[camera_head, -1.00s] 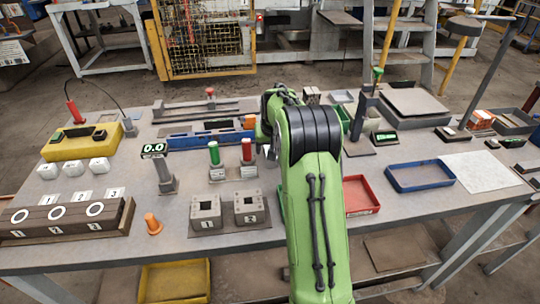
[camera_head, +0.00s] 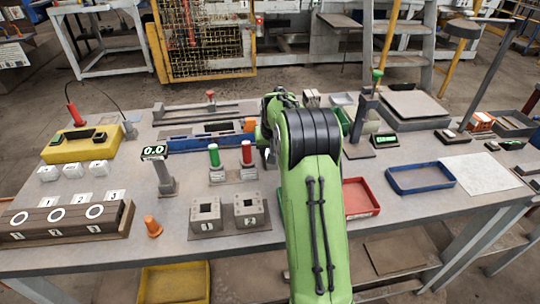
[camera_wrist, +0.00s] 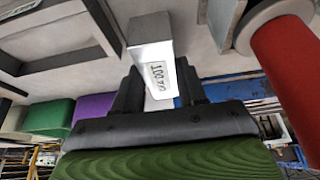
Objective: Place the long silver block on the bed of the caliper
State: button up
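The long silver block (camera_wrist: 153,45), with a printed label reading about 100 mm, sits between the two black fingers of my gripper (camera_wrist: 160,92) in the wrist view. The fingers appear closed on its sides, and its far end points away from the gripper. In the head view my green arm hides most of the gripper and block. A long blue bed (camera_head: 190,144) with an orange end piece (camera_head: 249,125) lies just left of my arm. It looks like the caliper, though part is hidden. A small display (camera_head: 154,152) on a post reads 0.0.
A red-topped plug gauge (camera_head: 247,152) and a green-topped one (camera_head: 214,155) stand in front of the blue bed. Two grey hollow blocks (camera_head: 206,212) are nearer the front. A red tray (camera_head: 375,212) and a blue tray (camera_head: 450,185) lie to the right.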

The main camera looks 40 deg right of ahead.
grip_shut()
jog(key=shift+r, duration=0.1)
